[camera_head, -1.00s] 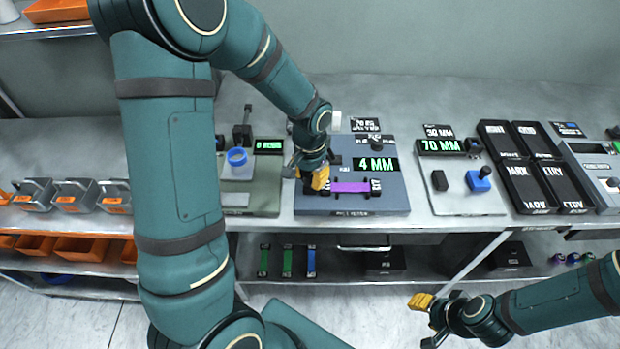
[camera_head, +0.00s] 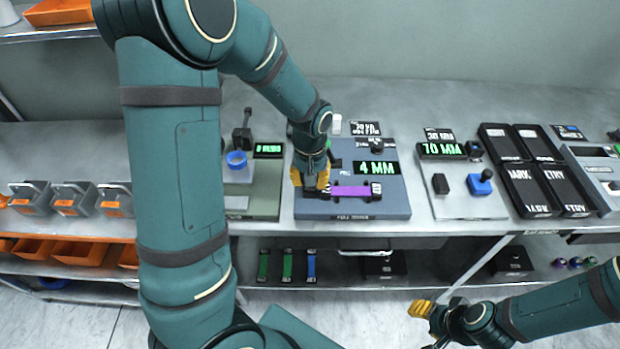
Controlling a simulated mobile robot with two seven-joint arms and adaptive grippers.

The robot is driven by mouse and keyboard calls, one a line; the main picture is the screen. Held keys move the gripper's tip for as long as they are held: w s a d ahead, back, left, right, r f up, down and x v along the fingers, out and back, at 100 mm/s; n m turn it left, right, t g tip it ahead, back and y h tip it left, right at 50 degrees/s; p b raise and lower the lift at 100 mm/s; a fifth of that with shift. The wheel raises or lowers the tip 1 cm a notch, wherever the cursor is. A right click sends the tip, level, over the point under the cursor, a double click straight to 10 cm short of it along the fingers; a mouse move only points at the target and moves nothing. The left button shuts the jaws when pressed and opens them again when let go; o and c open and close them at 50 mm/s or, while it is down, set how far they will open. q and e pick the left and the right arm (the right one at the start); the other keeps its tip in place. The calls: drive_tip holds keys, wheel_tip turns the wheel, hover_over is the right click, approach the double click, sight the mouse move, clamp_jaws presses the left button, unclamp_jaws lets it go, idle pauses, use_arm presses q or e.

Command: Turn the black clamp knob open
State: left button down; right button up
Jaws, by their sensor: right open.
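A blue-grey board (camera_head: 395,207) on the bench carries a purple webbing strip (camera_head: 351,191). Black clamp parts (camera_head: 376,188) sit at the strip's right end, and its left end is partly covered by my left gripper. My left gripper (camera_head: 310,183) points down there, with yellow fingertips at the board; its grip is unclear. A small black knob (camera_head: 376,146) stands at the board's back right, apart from both grippers. I cannot tell whether a clamp knob is hidden under the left gripper. My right gripper (camera_head: 420,308) is open and empty, low in front of the bench.
A green display (camera_head: 376,168) on the board reads 4 MM. To its right stand a 70 MM station (camera_head: 470,206) and black trays (camera_head: 528,190).

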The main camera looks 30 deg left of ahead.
idle(0.3)
use_arm(q)
drive_tip(key=c, duration=0.6)
unclamp_jaws()
wheel_tip(320, 180, up, 12)
idle(0.4)
